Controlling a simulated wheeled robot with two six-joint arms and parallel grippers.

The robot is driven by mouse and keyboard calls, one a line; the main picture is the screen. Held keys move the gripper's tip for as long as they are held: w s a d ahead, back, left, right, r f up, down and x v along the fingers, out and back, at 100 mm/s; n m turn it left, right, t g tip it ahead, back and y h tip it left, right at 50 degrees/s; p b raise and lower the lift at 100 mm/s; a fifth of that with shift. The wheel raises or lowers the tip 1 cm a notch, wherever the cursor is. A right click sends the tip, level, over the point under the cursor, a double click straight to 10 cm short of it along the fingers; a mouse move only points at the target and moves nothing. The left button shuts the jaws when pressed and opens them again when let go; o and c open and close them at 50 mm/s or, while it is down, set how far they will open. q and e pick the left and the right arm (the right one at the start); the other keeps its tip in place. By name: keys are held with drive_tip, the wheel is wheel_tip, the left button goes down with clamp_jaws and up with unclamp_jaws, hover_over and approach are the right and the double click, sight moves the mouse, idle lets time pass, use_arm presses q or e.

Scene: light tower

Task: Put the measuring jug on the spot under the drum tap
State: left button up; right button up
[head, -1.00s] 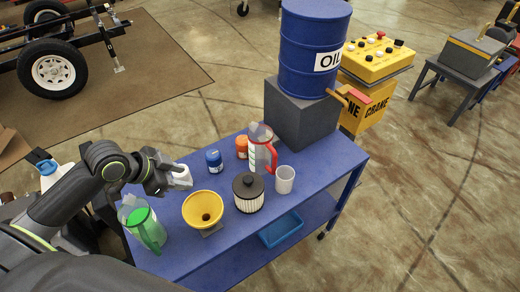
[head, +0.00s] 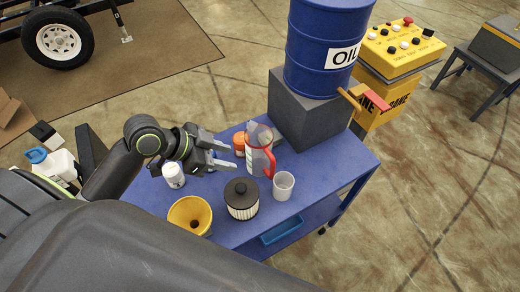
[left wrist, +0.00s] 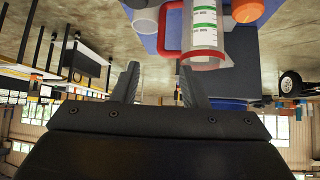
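The measuring jug (head: 257,163) is clear, with a red handle and rim. It stands upright on the blue table, in front of the grey block. In the left wrist view the jug (left wrist: 204,28) shows green marks and a red ring, beyond the fingertips. My left gripper (head: 231,155) is open and empty, just left of the jug, fingers pointing at it; its fingers (left wrist: 158,75) are apart. The drum tap (head: 350,98) juts from the blue oil drum (head: 318,70) on the grey block. No marked spot is visible below it. My right gripper is out of view.
A white cup (head: 283,186) and a black-lidded filter (head: 242,203) stand close in front of the jug. An orange can (head: 239,144) is behind it. A yellow funnel (head: 189,216) and white bottle (head: 173,175) stand left. The table's right end (head: 345,165) is clear.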

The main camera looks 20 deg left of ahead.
sight(261, 156)
use_arm(q)
drive_tip(key=x, duration=0.6)
drive_tip(key=shift+p, duration=0.3)
drive_tip(key=p+x, duration=0.2)
drive_tip(key=x, duration=0.7)
drive_tip(key=shift+w, duration=0.2)
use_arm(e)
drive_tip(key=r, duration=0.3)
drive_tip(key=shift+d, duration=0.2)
use_arm(q)
drive_tip(key=shift+d, duration=0.1)
drive_tip(key=shift+c, duration=0.2)
clamp_jaws()
